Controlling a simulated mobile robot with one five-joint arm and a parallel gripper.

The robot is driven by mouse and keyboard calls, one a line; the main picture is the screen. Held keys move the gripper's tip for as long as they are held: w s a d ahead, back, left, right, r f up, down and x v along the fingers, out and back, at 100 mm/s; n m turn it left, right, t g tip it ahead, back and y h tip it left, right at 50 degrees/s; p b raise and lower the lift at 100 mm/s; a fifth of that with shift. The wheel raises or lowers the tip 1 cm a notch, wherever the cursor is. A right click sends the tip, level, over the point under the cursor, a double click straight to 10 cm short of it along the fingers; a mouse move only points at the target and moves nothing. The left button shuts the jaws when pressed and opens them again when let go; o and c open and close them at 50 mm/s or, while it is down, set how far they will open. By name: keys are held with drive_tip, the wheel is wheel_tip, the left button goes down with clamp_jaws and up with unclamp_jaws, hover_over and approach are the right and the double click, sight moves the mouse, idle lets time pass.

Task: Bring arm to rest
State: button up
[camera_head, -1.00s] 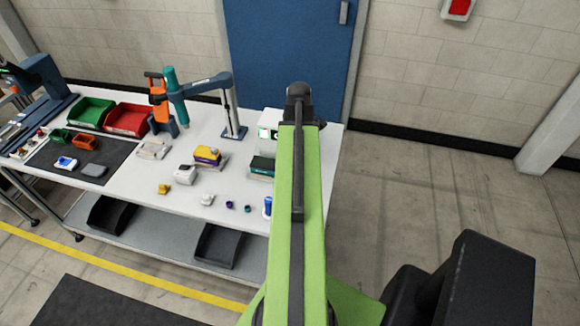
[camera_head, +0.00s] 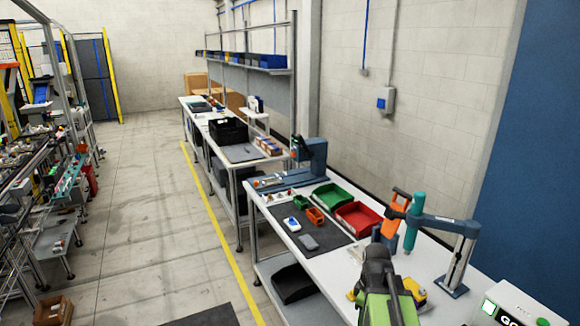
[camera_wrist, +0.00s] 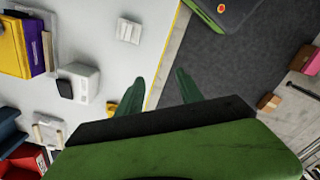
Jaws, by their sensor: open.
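My gripper (camera_wrist: 158,90) is open in the wrist view. Its two dark green fingers stand apart with nothing held between them. Behind them show the white table's edge and the floor below. In the head view my green arm, with its dark wrist part, reaches up from the bottom edge over the white workbench (camera_head: 425,262). The fingertips cannot be made out there.
A green bin (camera_head: 333,196), a red bin (camera_head: 358,216) and a teal-and-grey stand (camera_head: 460,255) are on the bench. The wrist view shows a yellow-and-purple block (camera_wrist: 22,45) and a white block (camera_wrist: 80,82). Open floor (camera_head: 150,220) lies left of the bench.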

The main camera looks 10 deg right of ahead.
drive_tip(key=a+f+m+b, duration=0.1)
drive_tip(key=a+m, duration=0.8)
drive_tip(key=a, duration=0.6)
drive_tip(key=shift+s+a+f+m, duration=0.35)
drive_tip(key=shift+a+f+m, duration=0.05)
idle(0.3)
